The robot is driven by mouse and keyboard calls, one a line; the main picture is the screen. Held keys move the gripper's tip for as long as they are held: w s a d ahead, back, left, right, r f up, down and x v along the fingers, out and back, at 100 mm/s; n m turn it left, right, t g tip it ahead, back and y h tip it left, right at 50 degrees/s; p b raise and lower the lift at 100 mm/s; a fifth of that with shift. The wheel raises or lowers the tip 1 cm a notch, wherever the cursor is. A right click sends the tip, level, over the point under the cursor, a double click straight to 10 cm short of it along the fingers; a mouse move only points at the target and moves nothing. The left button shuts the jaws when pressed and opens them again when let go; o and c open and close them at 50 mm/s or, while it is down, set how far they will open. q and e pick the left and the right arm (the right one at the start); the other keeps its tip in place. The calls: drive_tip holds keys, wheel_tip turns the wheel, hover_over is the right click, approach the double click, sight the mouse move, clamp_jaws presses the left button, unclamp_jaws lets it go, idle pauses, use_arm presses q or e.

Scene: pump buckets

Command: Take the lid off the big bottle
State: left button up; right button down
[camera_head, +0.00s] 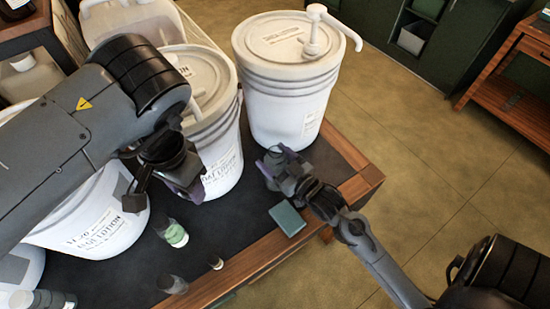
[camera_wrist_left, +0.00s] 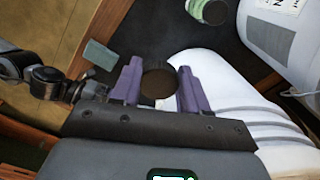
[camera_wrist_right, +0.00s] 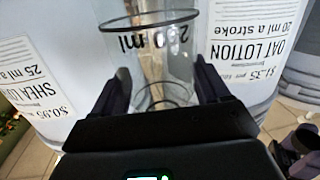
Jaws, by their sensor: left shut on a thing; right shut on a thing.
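A clear glass bottle (camera_wrist_right: 165,65) with "ml" print and an open-looking rim stands between the fingers of my right gripper (camera_wrist_right: 164,88) in the right wrist view. That gripper is shut on it. In the head view my right gripper (camera_head: 272,166) is in front of the far bucket, and the clear bottle is hard to make out. A dark brown round lid (camera_wrist_left: 158,80) is between the purple fingers of my left gripper (camera_wrist_left: 158,82), which is shut on it. In the head view my left gripper (camera_head: 180,192) is beside the middle bucket, apart from the right one; its lid is hidden there.
Large white lotion buckets, including the far pump bucket (camera_head: 285,95) and the middle bucket (camera_head: 222,160), crowd the dark table. Small bottles (camera_head: 175,234) stand near its front. A teal box (camera_head: 288,218) lies at the right edge. Open floor is beyond.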

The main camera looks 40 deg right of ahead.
unclamp_jaws()
drive_tip(key=shift+f, duration=0.15)
